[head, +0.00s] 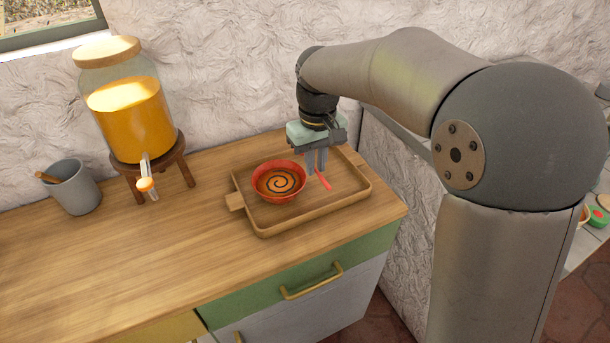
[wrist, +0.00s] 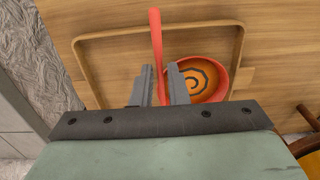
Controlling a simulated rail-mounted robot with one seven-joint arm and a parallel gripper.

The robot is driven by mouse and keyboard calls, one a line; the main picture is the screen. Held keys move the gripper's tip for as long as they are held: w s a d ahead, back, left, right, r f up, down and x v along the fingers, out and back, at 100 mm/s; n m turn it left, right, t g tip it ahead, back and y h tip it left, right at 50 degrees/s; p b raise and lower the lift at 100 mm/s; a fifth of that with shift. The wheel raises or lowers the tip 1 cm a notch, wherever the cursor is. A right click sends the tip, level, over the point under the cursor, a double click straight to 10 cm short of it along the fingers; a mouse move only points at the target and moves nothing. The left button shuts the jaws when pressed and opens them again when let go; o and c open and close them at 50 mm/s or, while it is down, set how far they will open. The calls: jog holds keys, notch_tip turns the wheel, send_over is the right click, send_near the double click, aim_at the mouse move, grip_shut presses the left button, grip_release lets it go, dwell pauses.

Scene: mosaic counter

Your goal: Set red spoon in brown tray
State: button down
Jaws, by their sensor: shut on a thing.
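The brown tray (head: 263,231) is a wooden tray with low walls and side handles on the counter; its rim also shows in the wrist view (wrist: 90,75). The red spoon (head: 323,181) has its red handle in view inside the tray's outline, right of the bowl. In the wrist view the red spoon (wrist: 156,35) runs between the fingers and beyond them. My gripper (head: 316,165) is shut on the spoon, over the tray; it also shows in the wrist view (wrist: 162,88). The fingers hide part of the spoon. I cannot tell whether the spoon touches the tray floor.
A red bowl (head: 279,196) with an orange and dark spiral inside stands in the left part of the tray. A drink dispenser (head: 131,115) on a wooden stand and a grey cup (head: 75,190) stand to the left. The counter's front left (head: 110,265) is clear.

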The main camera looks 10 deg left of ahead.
jog(key=w+d+f+p, duration=0.2)
jog(key=w+f, duration=0.2)
jog(key=w, duration=0.5)
send_over(334, 176)
jog(key=f, duration=0.5)
jog(key=shift+s+a+f+p, duration=0.1)
jog(key=shift+s+f+p, duration=0.1)
jog(key=shift+p, duration=0.2)
jog(key=shift+w+f, duration=0.15)
jog(key=shift+f, duration=1.65)
jog(key=shift+f, duration=0.2)
jog(key=c, duration=1.4)
grip_release()
jog(key=shift+r, duration=0.15)
